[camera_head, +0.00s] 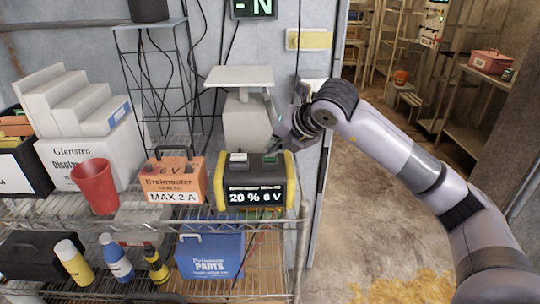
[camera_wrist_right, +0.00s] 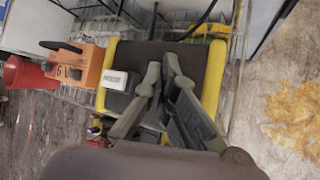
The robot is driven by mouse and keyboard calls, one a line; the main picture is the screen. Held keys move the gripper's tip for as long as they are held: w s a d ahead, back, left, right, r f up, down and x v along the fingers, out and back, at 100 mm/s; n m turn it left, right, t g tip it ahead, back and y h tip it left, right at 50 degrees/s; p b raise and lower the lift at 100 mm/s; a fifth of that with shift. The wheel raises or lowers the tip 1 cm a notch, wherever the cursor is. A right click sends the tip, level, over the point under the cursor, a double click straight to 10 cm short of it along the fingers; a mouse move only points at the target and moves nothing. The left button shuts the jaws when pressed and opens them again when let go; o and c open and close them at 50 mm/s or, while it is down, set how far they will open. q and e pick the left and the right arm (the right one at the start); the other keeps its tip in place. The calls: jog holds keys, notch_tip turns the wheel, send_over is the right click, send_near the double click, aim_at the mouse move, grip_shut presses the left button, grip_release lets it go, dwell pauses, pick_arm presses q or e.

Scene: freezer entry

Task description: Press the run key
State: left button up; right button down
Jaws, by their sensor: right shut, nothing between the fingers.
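A black device with yellow ends (camera_head: 251,170) stands on the upper wire shelf; its display reads "20 % 6 V". A white key (camera_head: 238,158) and a green key (camera_head: 270,158) sit on its top. I cannot read which one is the run key. My right gripper (camera_head: 281,142) is shut and empty, just above and behind the green key's end. In the right wrist view the shut fingers (camera_wrist_right: 163,62) reach over the device's dark top (camera_wrist_right: 140,57), with the white key (camera_wrist_right: 116,80) beside them; the green key is hidden there. Contact cannot be told. My left gripper is out of view.
A blue box (camera_head: 210,250) and bottles fill the lower shelf. The floor at right is open.

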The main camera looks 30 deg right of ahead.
jog(key=shift+r+p, duration=0.5)
jog(key=shift+r, duration=0.35)
notch_tip(320, 180, up, 5)
jog(key=p, duration=0.3)
jog(key=shift+a, duration=0.1)
dwell(0.7)
